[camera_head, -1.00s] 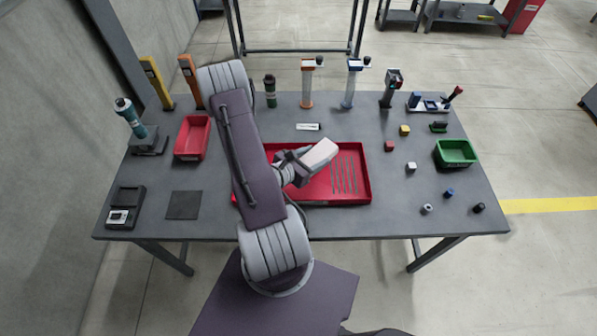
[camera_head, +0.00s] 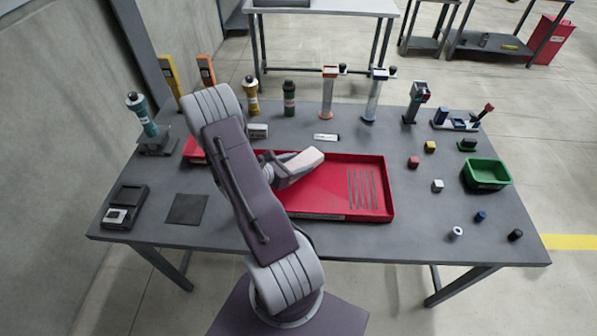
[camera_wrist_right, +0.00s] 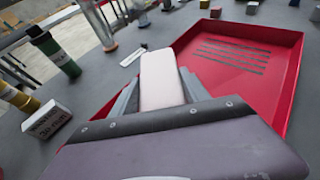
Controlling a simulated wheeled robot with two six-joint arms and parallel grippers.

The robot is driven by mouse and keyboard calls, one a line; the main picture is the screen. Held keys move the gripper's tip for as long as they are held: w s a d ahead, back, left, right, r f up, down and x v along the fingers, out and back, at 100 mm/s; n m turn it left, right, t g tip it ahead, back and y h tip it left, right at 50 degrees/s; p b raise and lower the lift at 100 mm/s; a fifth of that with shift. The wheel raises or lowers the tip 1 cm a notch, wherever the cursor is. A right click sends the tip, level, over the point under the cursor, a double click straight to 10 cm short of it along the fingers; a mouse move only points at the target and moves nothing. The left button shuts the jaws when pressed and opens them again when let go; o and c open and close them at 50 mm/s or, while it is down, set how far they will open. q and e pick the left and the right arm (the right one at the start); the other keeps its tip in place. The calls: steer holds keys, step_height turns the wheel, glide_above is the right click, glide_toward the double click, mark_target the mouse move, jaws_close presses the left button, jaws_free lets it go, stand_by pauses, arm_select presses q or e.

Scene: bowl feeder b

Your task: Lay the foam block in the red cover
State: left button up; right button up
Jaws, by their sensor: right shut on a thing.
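My right gripper (camera_head: 290,168) is shut on the foam block, a pale pinkish-white block (camera_head: 304,161). The block sticks out forward between the two fingers in the right wrist view (camera_wrist_right: 160,78). The red cover (camera_head: 335,167) is a shallow red tray with raised walls and several thin dark slots at its right end. It also shows in the right wrist view (camera_wrist_right: 222,78). The block appears over the cover's left part, near its far wall; its height above it is hard to judge. My left gripper is not in view.
A green bin (camera_head: 487,174) and several small blocks and cylinders stand right of the cover. Upright tools line the table's back edge, including a dark green bottle (camera_head: 289,100). A labelled box (camera_head: 258,131) stands behind the arm. A dark square mat (camera_head: 187,209) lies at front left.

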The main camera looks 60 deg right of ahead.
step_height(320, 180, down, 4)
steer(key=shift+r, duration=0.2)
steer(key=shift+f, duration=0.25)
steer(key=shift+b, duration=0.3)
steer(key=shift+f, duration=0.2)
steer(key=o, duration=1.3)
steer(key=shift+r, duration=0.15)
